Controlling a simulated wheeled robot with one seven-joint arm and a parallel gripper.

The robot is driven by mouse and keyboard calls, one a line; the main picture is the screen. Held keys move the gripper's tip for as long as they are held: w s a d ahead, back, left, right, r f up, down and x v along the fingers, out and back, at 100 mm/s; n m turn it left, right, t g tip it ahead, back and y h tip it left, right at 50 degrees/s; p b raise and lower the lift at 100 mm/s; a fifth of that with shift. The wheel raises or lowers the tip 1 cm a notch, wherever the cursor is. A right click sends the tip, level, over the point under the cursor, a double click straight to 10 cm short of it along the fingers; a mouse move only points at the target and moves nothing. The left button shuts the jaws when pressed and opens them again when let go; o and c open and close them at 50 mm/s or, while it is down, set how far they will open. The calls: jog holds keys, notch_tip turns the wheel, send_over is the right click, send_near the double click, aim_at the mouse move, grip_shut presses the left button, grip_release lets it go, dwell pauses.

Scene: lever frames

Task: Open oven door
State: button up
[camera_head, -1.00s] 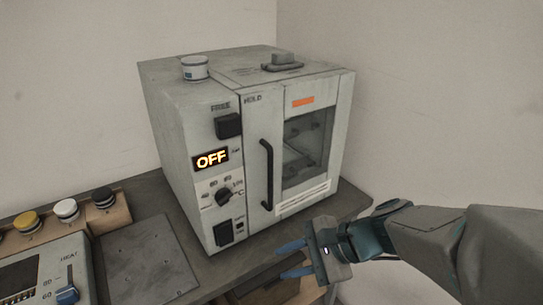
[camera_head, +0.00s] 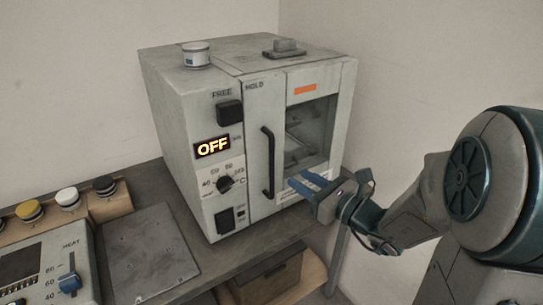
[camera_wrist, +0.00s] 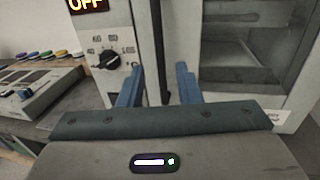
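The oven (camera_head: 262,95) is a grey box on the bench, and its door (camera_head: 262,105) with a glass window (camera_head: 312,135) is shut. A black vertical handle (camera_head: 268,160) stands on the door's left part. My gripper (camera_head: 292,183) is open and empty, with its blue fingers in front of the door, just right of the handle's lower part. In the wrist view my gripper (camera_wrist: 159,75) has its two fingers apart, and the dark handle (camera_wrist: 158,40) appears between their directions, beyond the tips. I cannot tell how far the tips are from it.
The oven's display (camera_head: 212,147) reads OFF, above a dial (camera_head: 225,183). A small white jar (camera_head: 196,54) stands on top. A control box (camera_head: 45,270), coloured buttons (camera_head: 67,198) and a flat plate (camera_head: 150,255) lie to the left. The floor in front and right is open.

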jog(key=p+x, duration=0.9)
jog(key=x, duration=0.1)
jog(key=shift+w+a, duration=0.15)
jog(key=shift+a, duration=0.1)
grip_shut()
